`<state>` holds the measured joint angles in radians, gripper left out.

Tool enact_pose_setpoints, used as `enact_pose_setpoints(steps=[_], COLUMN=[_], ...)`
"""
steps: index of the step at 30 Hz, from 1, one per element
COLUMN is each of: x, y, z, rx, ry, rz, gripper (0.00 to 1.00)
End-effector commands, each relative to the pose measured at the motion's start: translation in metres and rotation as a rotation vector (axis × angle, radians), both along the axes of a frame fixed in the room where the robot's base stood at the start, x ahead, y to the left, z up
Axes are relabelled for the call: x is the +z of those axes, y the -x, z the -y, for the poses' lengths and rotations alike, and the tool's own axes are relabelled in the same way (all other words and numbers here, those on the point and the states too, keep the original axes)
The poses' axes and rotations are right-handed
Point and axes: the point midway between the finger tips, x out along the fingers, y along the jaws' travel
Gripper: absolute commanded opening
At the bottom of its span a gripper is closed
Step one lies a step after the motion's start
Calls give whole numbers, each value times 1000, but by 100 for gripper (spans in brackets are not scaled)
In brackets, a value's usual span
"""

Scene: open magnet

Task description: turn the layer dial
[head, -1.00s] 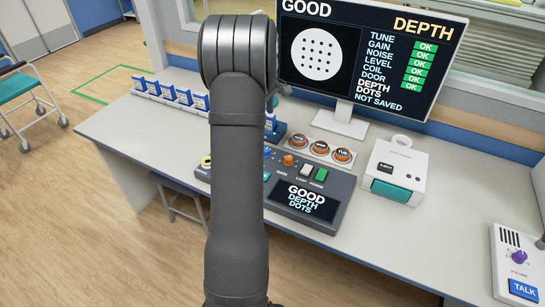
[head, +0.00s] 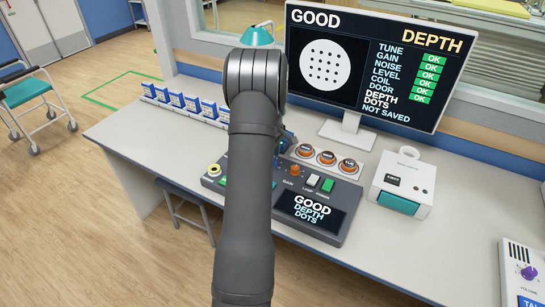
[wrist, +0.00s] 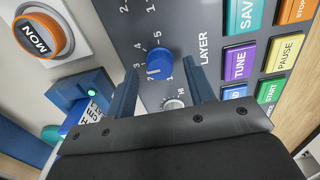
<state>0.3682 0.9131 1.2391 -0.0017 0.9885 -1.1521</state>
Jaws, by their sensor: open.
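The layer dial (wrist: 160,64) is a blue knob on the dark console, with numbers around it and the word LAYER beside it in the wrist view. My gripper (wrist: 161,72) is open, with one dark blue finger on each side of the dial. I cannot tell whether the fingers touch it. In the head view my arm hides the dial and most of the gripper. The console (head: 348,228) has a small screen reading GOOD, DEPTH DOTS.
The monitor (head: 325,62) shows a dotted disc and NOT SAVED. Orange-rimmed buttons (head: 326,158) and a white box (head: 403,183) stand right of my arm. Close to the dial are a grey knob (wrist: 174,103) and coloured buttons, including purple TUNE (wrist: 238,63).

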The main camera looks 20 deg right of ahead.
Motion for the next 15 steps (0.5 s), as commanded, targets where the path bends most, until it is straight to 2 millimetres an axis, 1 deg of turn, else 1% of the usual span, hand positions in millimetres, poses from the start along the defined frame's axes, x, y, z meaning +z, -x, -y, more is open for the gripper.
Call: enact_pose_setpoints(steps=[1, 5, 13, 15], x=[-5, -11, -12, -12], y=[0, 0, 0, 0], z=[0, 0, 0, 0], rx=[0, 0, 0, 0], ry=[0, 1, 1, 1], rz=[-1, 1, 1, 1], gripper=[49, 49, 49, 35])
